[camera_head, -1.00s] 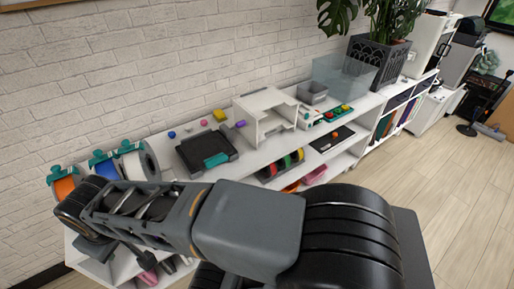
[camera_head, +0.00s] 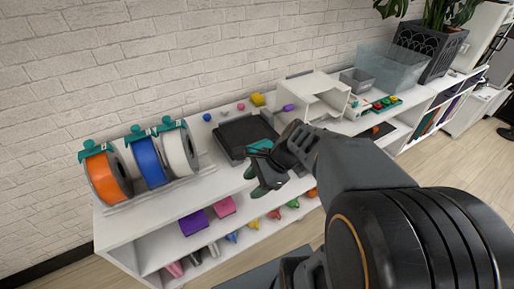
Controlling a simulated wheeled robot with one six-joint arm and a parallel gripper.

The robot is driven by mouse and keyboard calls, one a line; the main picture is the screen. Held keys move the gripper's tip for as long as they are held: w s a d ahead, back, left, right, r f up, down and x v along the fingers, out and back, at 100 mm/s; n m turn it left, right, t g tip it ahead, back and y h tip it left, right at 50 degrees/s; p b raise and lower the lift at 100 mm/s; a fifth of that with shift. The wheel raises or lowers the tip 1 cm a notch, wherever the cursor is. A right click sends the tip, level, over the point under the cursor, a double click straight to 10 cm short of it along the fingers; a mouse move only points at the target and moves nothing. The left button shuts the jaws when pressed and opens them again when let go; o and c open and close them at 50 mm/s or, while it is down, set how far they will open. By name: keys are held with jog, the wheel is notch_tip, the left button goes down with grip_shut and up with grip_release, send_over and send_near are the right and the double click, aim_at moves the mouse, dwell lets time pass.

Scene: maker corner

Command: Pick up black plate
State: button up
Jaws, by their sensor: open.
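A square black plate-like tray (camera_head: 240,130) with a raised rim lies on the white shelf top, left of the white stand. A teal piece (camera_head: 258,146) is at its front right edge. I cannot tell for sure which is the black plate of the task. My gripper (camera_head: 256,180) is open and looks empty, in front of the tray's front right corner, its fingers toward the left. I see no contact with the tray.
Orange (camera_head: 103,178), blue (camera_head: 147,162) and white (camera_head: 180,150) spools stand at the shelf's left end. A white stand (camera_head: 310,95) rises right of the tray. Small coloured pieces lie behind the tray. A clear box (camera_head: 385,70) and a plant pot (camera_head: 430,48) stand further right.

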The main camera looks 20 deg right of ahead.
jog(key=w+d+f+m+t+y+b, duration=0.1)
jog(key=w+d+f+m+t+b, duration=0.25)
jog(key=d+m, duration=0.4)
jog(key=w+d+f+m+t+y+b, duration=0.1)
jog(key=w+d+f+m+t+b, duration=0.25)
jog(key=m, duration=0.75)
jog(key=w+d+f+m+t+y+b, duration=0.1)
jog(key=d+f+m+t+b, duration=0.15)
jog(key=d+m+t, duration=0.55)
jog(key=w+a+m, duration=0.1)
jog(key=w, duration=0.1)
jog(key=w+a+m+g+b, duration=0.1)
jog(key=w+a, duration=0.1)
jog(key=w+a+m, duration=0.1)
jog(key=w, duration=0.2)
jog(key=shift+a+r+h+b, duration=0.2)
jog(key=shift+a+h+b, duration=0.1)
jog(key=shift+a+h, duration=0.1)
jog(key=shift+b+x, duration=0.8)
jog(key=shift+x, duration=2.25)
jog(key=shift+f, duration=0.15)
jog(key=shift+c, duration=0.5)
grip_shut()
